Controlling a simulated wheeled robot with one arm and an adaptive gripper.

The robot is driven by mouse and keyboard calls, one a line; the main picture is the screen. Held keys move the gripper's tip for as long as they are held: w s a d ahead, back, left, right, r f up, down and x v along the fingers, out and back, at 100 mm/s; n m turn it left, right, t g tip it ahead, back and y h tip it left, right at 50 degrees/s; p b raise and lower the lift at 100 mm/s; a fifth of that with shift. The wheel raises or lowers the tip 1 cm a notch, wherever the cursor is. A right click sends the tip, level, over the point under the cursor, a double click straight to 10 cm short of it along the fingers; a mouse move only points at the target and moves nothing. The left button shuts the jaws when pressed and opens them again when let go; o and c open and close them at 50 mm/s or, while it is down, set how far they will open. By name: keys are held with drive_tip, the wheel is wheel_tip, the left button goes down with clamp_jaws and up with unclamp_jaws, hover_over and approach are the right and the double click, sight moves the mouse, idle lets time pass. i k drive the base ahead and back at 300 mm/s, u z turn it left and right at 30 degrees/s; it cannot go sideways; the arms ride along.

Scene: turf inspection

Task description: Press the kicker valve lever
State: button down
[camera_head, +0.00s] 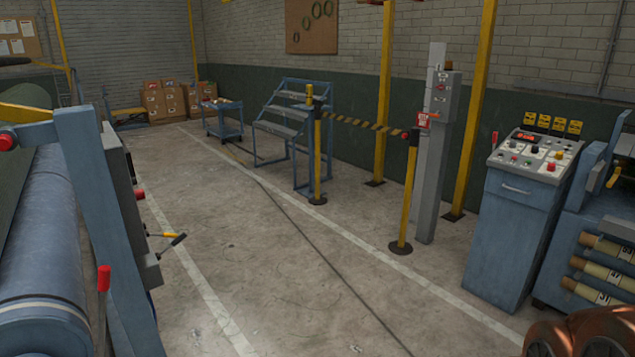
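A lever (175,239) with a yellow part and a black knob sticks out to the right from a grey box on the blue machine frame (100,215) at the left. A second lever with a red grip (103,278) stands upright in front of that frame, lower left. I see no label that tells which of them is the kicker valve lever. My gripper does not show. A rounded copper-brown shape at the bottom right corner may be part of my arm, apart from both levers.
A blue control console (515,235) stands at the right beside a rack of rolls (600,270). A striped barrier (360,125) hangs between yellow posts, with blue steps (285,125) behind. A cart (222,120) and boxes stand far back. The concrete floor (270,270) between the machines is open.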

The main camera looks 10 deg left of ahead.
sight(164, 235)
drive_tip(key=i, duration=2.5)
drive_tip(key=u, duration=3.85)
